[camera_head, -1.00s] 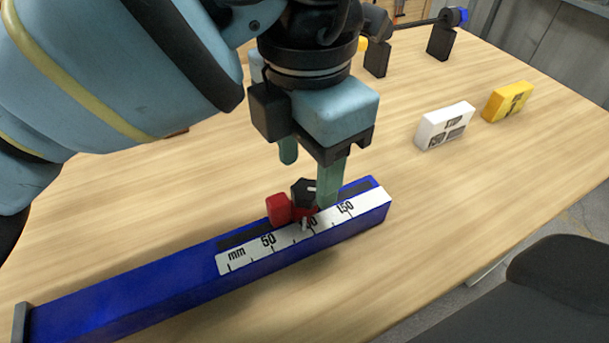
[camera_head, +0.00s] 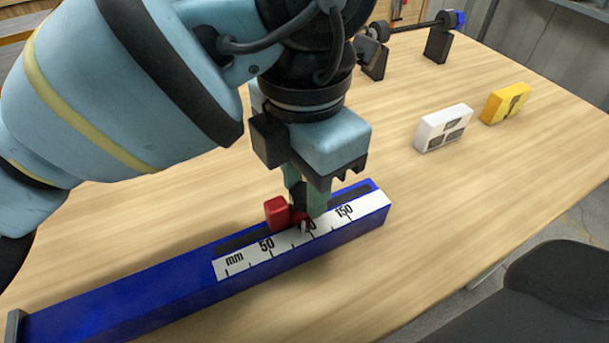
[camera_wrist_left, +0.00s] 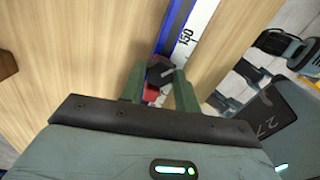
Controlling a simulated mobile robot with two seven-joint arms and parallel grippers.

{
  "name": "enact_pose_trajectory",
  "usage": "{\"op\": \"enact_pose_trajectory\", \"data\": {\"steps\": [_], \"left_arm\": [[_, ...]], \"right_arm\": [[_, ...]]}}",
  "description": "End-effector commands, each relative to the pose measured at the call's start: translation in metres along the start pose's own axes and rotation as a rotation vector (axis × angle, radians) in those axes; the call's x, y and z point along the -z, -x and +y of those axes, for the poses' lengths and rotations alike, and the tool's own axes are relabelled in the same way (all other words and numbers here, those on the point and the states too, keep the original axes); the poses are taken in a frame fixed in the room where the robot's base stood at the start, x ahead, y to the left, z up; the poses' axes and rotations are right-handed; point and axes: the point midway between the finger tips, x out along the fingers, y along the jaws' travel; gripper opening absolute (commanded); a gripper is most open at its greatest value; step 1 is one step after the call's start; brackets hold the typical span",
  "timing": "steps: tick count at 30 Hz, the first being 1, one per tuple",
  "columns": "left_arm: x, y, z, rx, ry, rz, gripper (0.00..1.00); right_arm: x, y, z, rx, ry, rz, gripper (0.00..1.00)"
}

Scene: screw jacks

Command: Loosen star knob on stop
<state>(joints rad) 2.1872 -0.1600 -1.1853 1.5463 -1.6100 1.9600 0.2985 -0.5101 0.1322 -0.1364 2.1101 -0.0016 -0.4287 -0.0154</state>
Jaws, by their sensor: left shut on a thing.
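The red stop (camera_head: 277,211) sits on the blue rail (camera_head: 140,284) beside the white millimetre scale (camera_head: 248,263), with its pointer near the 100 mark, which is partly hidden. The black star knob (camera_head: 298,196) is on top of the stop. My left gripper (camera_head: 305,200) points down and is shut on the star knob, one finger on each side. In the left wrist view the knob (camera_wrist_left: 159,72) shows between the green fingertips (camera_wrist_left: 158,85), with the red stop (camera_wrist_left: 151,94) just below it.
A white block (camera_head: 443,128) and a yellow block (camera_head: 505,103) stand on the wooden table (camera_head: 480,190) to the right. A rod on black supports (camera_head: 438,45) stands at the back. A dark chair (camera_head: 540,290) is at the front right.

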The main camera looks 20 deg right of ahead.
Motion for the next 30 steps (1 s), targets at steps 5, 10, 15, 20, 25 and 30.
{"op": "enact_pose_trajectory", "data": {"steps": [5,10,15,20,25,30], "left_arm": [[0.000,0.005,0.000,-0.004,0.107,0.000,0.09],[0.000,0.005,0.000,-0.003,0.269,-0.002,0.09],[0.000,0.003,0.000,-0.002,0.374,-0.002,0.09],[0.000,0.002,0.000,0.000,0.398,-0.003,0.09],[0.000,0.001,0.000,0.000,0.396,-0.003,0.09],[0.000,0.001,0.000,0.000,0.395,-0.003,0.48]], "right_arm": [[0.012,0.011,-0.002,0.001,0.002,0.016,0.36],[0.026,0.022,-0.007,0.008,0.003,0.036,0.36],[0.034,0.025,-0.008,0.007,0.004,0.048,0.36],[0.035,0.025,-0.007,0.007,0.004,0.049,0.36],[0.033,0.025,-0.008,0.006,0.003,0.047,0.36],[0.033,0.025,-0.008,0.006,0.003,0.045,0.36]]}}
